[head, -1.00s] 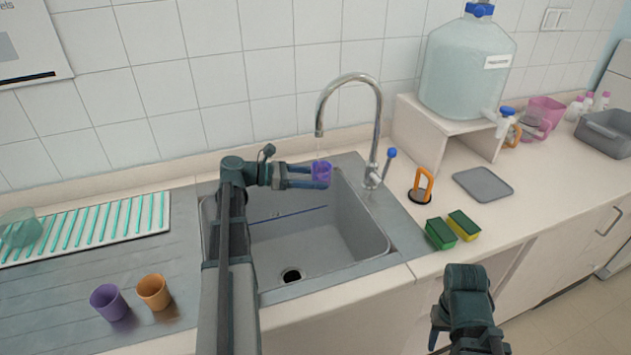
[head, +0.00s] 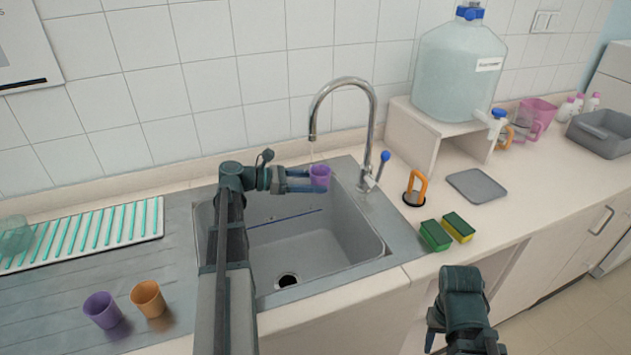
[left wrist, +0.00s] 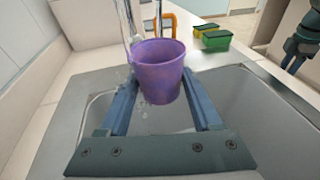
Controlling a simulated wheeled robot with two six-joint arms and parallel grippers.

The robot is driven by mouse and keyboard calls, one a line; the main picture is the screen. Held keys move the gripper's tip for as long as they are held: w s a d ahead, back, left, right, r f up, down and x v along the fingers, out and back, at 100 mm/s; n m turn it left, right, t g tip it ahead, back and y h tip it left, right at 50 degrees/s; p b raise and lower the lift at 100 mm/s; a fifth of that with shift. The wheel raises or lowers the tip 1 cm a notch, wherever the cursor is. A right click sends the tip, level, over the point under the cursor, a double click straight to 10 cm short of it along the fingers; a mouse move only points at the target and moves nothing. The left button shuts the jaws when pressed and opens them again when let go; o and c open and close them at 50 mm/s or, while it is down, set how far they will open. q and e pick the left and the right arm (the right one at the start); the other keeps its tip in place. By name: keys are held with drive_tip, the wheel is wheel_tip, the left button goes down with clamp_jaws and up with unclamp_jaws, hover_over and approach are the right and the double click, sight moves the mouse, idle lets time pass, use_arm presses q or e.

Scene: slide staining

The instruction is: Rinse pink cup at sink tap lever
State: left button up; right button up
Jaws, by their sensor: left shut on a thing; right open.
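A purple cup (head: 320,177) with a slightly pinkish tone is upright under the tap spout, above the sink (head: 300,262). My left gripper (head: 306,180) is shut on it; the left wrist view shows the cup (left wrist: 158,78) between the two fingers. A thin stream of water falls from the curved tap (head: 371,115) at the cup, with droplets beside it in the wrist view. I cannot tell how much water is inside. The tap lever (head: 384,158) has a blue knob and leans right. My right gripper (head: 466,345) is open and empty, low in front of the counter.
Another purple cup (head: 103,310) and an orange cup (head: 148,298) stand on the left counter near a striped drying rack (head: 90,232). Right of the sink are an orange-handled item (head: 415,188), two sponges (head: 436,236), a grey tray (head: 477,185) and a water jug (head: 458,75).

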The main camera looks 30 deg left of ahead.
use_arm(q)
drive_tip(key=shift+s+a, duration=0.15)
drive_tip(key=shift+a, duration=0.05)
drive_tip(key=shift+s+a, duration=0.15)
drive_tip(key=shift+a, duration=0.15)
drive_tip(key=shift+s, duration=0.15)
idle(0.4)
drive_tip(key=s+d, duration=0.1)
drive_tip(key=s, duration=0.1)
drive_tip(key=s+d, duration=0.1)
drive_tip(key=s, duration=0.1)
drive_tip(key=s+d, duration=0.2)
drive_tip(key=shift+s, duration=0.35)
idle(0.3)
drive_tip(key=shift+r, duration=0.1)
idle(1.3)
drive_tip(key=s+r+p, duration=0.1)
drive_tip(key=s+d+r+p, duration=0.1)
drive_tip(key=s, duration=0.1)
drive_tip(key=s+d+r+p, duration=0.1)
drive_tip(key=p, duration=0.1)
drive_tip(key=shift+s+d+r, duration=0.15)
drive_tip(key=shift+d+r, duration=0.1)
drive_tip(key=shift+r, duration=0.15)
